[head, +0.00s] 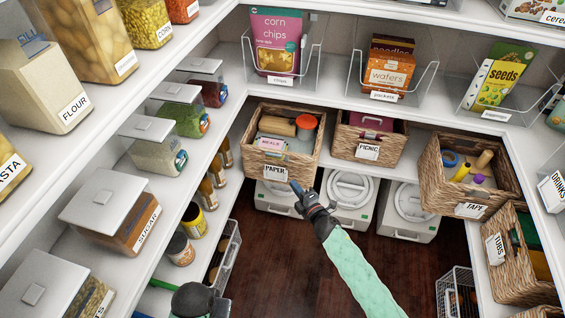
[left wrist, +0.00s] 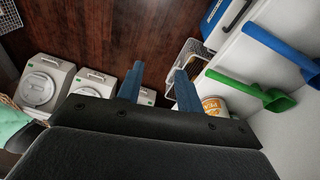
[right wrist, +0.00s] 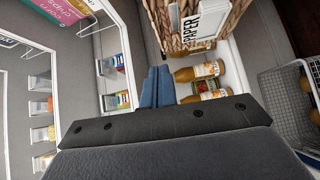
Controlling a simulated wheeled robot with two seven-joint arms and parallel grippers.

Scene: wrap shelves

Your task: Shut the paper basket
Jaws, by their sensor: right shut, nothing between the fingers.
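The paper basket (head: 297,165) is a woven basket with a white PAPER label, on the shelf under the corn chips. It juts out past the shelf edge, further than the picnic basket (head: 348,142). It holds rolls, a box and a red-lidded item. My right gripper (head: 294,187) is shut and empty, its fingertips close to the basket's lower front near the label. The right wrist view shows the basket (right wrist: 186,42) just beyond the shut fingers (right wrist: 157,72); I cannot tell whether they touch. My left gripper (left wrist: 160,82) is open and empty, low over the floor.
White lidded bins (head: 351,195) stand on the floor below the baskets. The tape basket (head: 450,192) juts out at the right. Jars and bottles line the left shelves, with a wire basket (head: 228,255) below. The dark wood floor (head: 290,270) is clear in the middle.

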